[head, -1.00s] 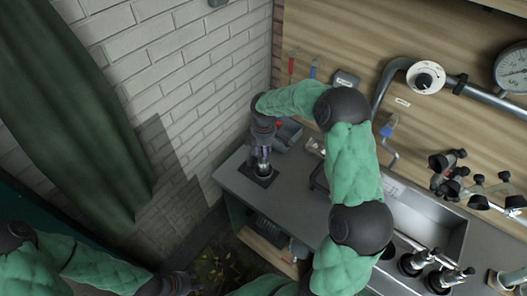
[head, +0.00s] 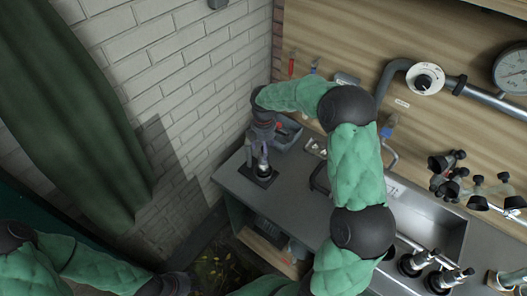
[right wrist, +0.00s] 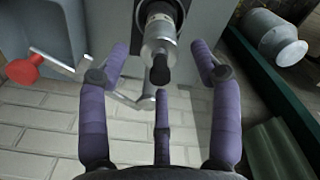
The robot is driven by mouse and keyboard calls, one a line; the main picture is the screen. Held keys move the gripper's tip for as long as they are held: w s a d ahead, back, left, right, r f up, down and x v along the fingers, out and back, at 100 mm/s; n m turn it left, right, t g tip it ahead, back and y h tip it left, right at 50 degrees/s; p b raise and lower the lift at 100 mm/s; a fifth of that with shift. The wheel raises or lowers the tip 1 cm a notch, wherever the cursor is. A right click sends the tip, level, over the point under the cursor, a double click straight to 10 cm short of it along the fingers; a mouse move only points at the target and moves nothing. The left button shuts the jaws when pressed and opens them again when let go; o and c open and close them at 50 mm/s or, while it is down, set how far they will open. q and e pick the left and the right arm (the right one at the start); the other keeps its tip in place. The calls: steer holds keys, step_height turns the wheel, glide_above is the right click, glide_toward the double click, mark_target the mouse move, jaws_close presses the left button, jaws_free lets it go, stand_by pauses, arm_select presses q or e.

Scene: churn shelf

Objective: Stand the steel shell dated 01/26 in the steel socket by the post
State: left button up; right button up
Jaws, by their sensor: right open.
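A steel cylindrical piece with a black tip (right wrist: 160,45) stands on a dark square base (head: 264,183) at the left end of the bench, beside the brick wall. I take it for the shell in its socket; no date can be read, and how it is seated is hidden. My right gripper (head: 260,150) is just above it. In the right wrist view its purple fingers (right wrist: 162,85) are spread around the piece, with visible gaps. My left gripper (head: 178,285) is low at the left, far from the bench, its fingertips unclear.
A steel crank with a red knob (right wrist: 22,70) is beside the piece in the right wrist view. A steel can (right wrist: 275,35) lies to the right there. A grey bin (head: 287,133) stands behind my right gripper. A sink (head: 430,222) and taps are at the right.

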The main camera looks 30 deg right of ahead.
step_height(320, 180, up, 9)
steer(key=shift+r+p, duration=0.1)
steer(key=shift+p, duration=0.2)
steer(key=shift+c, duration=0.2)
stand_by(0.5)
